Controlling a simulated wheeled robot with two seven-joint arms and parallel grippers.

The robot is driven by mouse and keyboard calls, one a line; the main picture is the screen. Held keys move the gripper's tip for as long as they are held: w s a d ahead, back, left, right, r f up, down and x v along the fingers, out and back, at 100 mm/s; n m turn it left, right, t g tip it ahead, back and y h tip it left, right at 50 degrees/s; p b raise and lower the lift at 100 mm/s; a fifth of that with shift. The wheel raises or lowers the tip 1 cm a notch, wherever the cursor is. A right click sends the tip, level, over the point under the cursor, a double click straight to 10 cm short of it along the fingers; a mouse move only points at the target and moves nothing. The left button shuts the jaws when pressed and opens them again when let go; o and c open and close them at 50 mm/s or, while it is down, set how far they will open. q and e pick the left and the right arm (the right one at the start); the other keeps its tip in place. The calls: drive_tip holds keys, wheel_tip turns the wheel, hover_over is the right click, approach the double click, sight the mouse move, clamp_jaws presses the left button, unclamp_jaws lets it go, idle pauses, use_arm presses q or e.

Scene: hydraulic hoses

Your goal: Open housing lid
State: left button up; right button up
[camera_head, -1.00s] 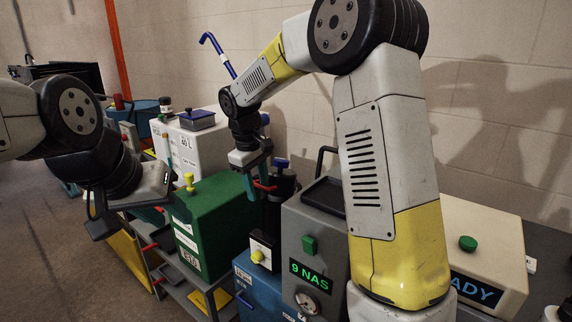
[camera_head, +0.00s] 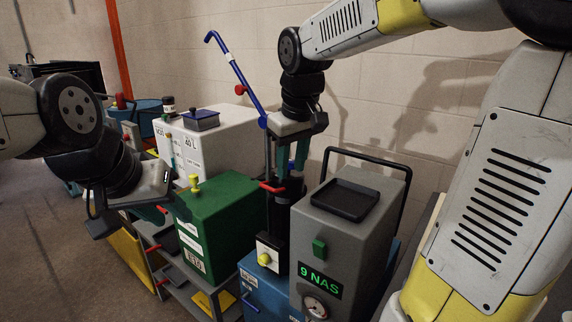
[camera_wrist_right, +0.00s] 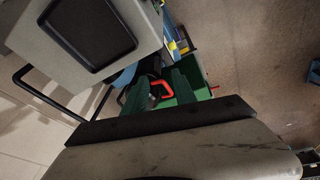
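A black cylindrical housing (camera_head: 279,228) stands between the green box and the grey unit, with a red handle (camera_head: 272,187) at its upper part. The red handle also shows in the right wrist view (camera_wrist_right: 161,87). My right gripper (camera_head: 292,165) is open and points down just above the housing top. In the right wrist view its teal fingers (camera_wrist_right: 160,92) are apart, with the red handle and dark top seen between and beyond them. I cannot tell whether they touch. My left gripper (camera_head: 125,222) appears open and empty at the left, away from the housing.
A grey unit reading "9 NAS" (camera_head: 335,245) with a tray (camera_head: 341,200) and tall black handle stands right of the housing. The green box (camera_head: 222,222) is on its left. A blue bent lever (camera_head: 235,72) rises behind; a white tank (camera_head: 215,140) stands at the back.

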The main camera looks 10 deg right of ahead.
sight(282, 183)
drive_tip(key=shift+s+d+r+m, duration=0.1)
drive_tip(key=shift+s+d+m, duration=0.15)
drive_tip(key=shift+s, duration=0.25)
drive_tip(key=shift+s+d+r+m, duration=0.15)
drive_tip(key=shift+s+d, duration=0.1)
drive_tip(key=shift+s, duration=0.25)
drive_tip(key=shift+f, duration=0.1)
drive_tip(key=c, duration=0.3)
drive_tip(key=shift+w+a+n, duration=0.2)
drive_tip(key=shift+n, duration=0.2)
drive_tip(key=c, duration=0.4)
drive_tip(key=w+a+n, duration=0.1)
drive_tip(key=a+n, duration=0.1)
drive_tip(key=n, duration=0.1)
drive_tip(key=w+a+f+n+h, duration=0.1)
drive_tip(key=n, duration=0.3)
drive_tip(key=w+a+f+n, duration=0.1)
drive_tip(key=a+n, duration=0.1)
drive_tip(key=n, duration=0.2)
drive_tip(key=shift+w+a+f+g+h, duration=0.1)
drive_tip(key=shift+w+a+g+h, duration=0.05)
drive_tip(key=shift+a+g+h, duration=0.2)
clamp_jaws()
drive_tip(key=w+a+f+n+h, duration=0.2)
drive_tip(key=a+n, duration=0.4)
drive_tip(key=n, duration=0.4)
drive_tip(key=w+d+f, duration=0.4)
drive_tip(key=w+f, duration=0.1)
drive_tip(key=f, duration=0.2)
drive_tip(key=shift+d, duration=0.2)
